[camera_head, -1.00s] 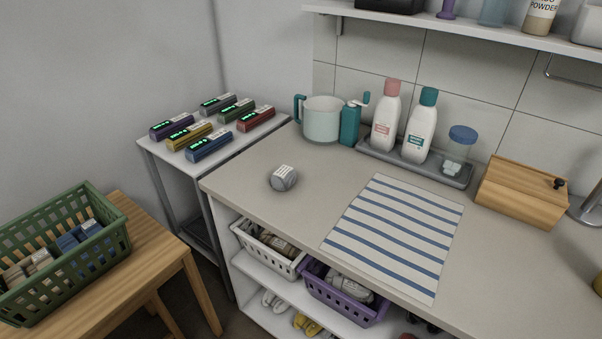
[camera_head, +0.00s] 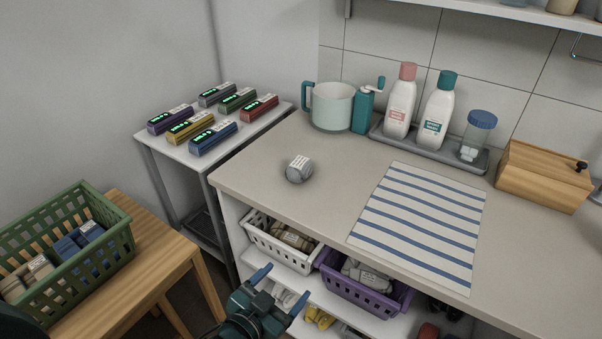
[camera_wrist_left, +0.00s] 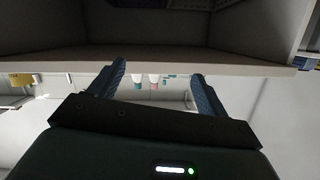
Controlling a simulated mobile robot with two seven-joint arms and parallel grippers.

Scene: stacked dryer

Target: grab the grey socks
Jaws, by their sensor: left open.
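The grey socks (camera_head: 299,169), a rolled grey bundle with a white label, sit on the countertop near its left front corner. My left gripper (camera_head: 279,288) is in the head view at the bottom, in front of the shelves and lower in the picture than the socks. Its two blue fingers are apart with nothing between them, and it is clear of the socks. In the left wrist view the open fingers (camera_wrist_left: 157,85) show against the counter edge, with small upside-down bottles between them. The socks cannot be made out there. My right gripper is not in view.
A white basket (camera_head: 259,244) and a purple basket (camera_head: 360,301) stand under the counter (camera_head: 330,215). A striped cloth (camera_head: 420,215) lies right of the socks; a mug (camera_head: 332,106) and bottles stand behind. A green basket (camera_head: 121,243) is on the wooden table at left.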

